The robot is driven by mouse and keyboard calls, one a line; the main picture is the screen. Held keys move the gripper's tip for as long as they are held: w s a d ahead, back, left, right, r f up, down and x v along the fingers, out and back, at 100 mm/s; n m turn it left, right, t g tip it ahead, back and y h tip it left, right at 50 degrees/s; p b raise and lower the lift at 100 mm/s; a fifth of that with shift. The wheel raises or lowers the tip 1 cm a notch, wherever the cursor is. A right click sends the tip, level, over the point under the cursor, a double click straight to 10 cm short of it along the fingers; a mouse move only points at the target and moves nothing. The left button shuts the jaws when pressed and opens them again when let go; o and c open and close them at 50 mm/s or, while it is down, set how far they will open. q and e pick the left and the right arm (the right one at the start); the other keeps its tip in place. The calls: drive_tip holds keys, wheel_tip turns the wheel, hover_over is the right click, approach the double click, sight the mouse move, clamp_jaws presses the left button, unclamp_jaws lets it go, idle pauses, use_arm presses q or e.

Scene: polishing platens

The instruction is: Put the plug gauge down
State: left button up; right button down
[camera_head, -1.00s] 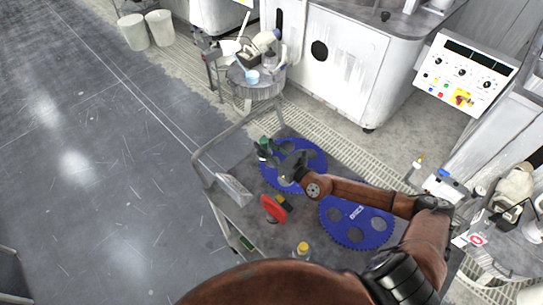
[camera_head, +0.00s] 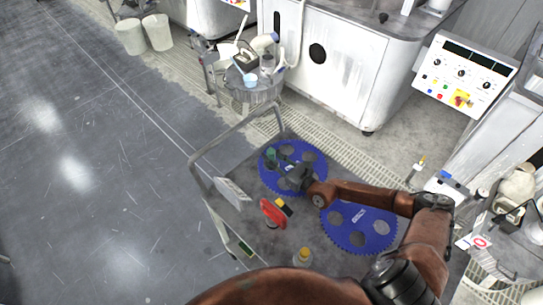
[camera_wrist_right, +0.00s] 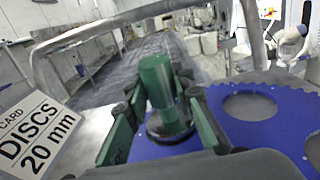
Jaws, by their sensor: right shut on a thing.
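The plug gauge (camera_wrist_right: 163,95) is a green cylinder with a shiny metal collar at its lower end, standing roughly upright in the right wrist view. My right gripper (camera_wrist_right: 165,110) is shut on it, with a finger on each side. In the head view the gauge's green top (camera_head: 271,153) shows at my right gripper (camera_head: 273,160), over the left part of the far blue toothed disc (camera_head: 318,165). I cannot tell whether the gauge touches the disc. My left gripper is not in view.
A second blue disc (camera_head: 382,240) lies nearer on the grey cart. The cart's rail (camera_head: 225,142) runs along the far left.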

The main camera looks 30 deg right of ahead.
drive_tip(key=shift+f, duration=0.1)
drive_tip(key=c, duration=1.7)
unclamp_jaws()
drive_tip(key=shift+o, duration=0.2)
drive_tip(key=shift+r, duration=0.25)
drive_tip(key=p+v, duration=0.1)
drive_tip(key=v, duration=1.1)
drive_tip(key=shift+f, duration=0.1)
drive_tip(key=shift+w, duration=0.1)
